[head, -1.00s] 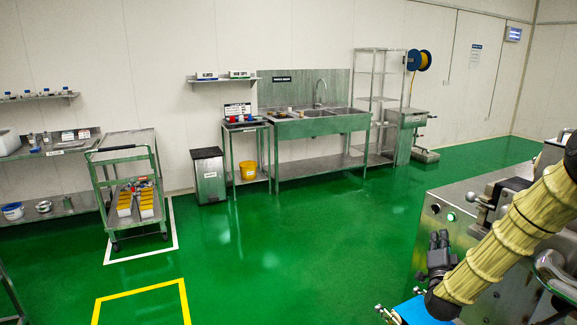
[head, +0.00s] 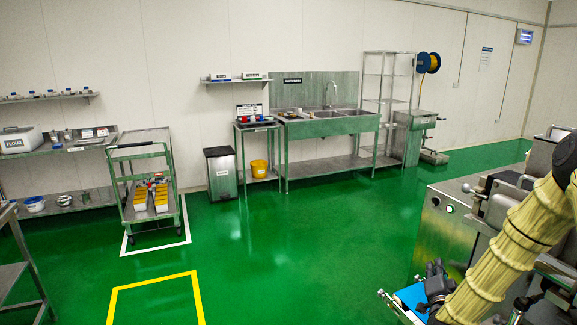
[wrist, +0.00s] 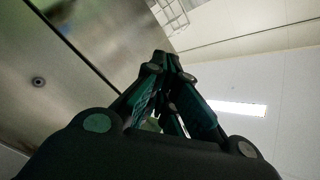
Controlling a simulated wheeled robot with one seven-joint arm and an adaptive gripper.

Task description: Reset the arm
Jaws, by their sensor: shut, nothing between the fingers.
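My arm, in a ribbed yellow sleeve, reaches in from the right edge of the head view. My black gripper (head: 434,268) is at its lower end, in front of the steel machine (head: 448,235) and over a blue surface (head: 411,295). In the wrist view my gripper (wrist: 166,58) points away with its fingertips together and nothing between them. A steel panel (wrist: 60,75) fills the left of the wrist view, close to the fingers. Whether the gripper touches the machine cannot be told.
A steel cart (head: 141,150) with yellow-and-white boxes stands at the left. A sink bench (head: 330,126), a bin (head: 221,173) and a rack (head: 388,75) line the back wall. The green floor between is clear. A steel table (head: 12,268) edges in at left.

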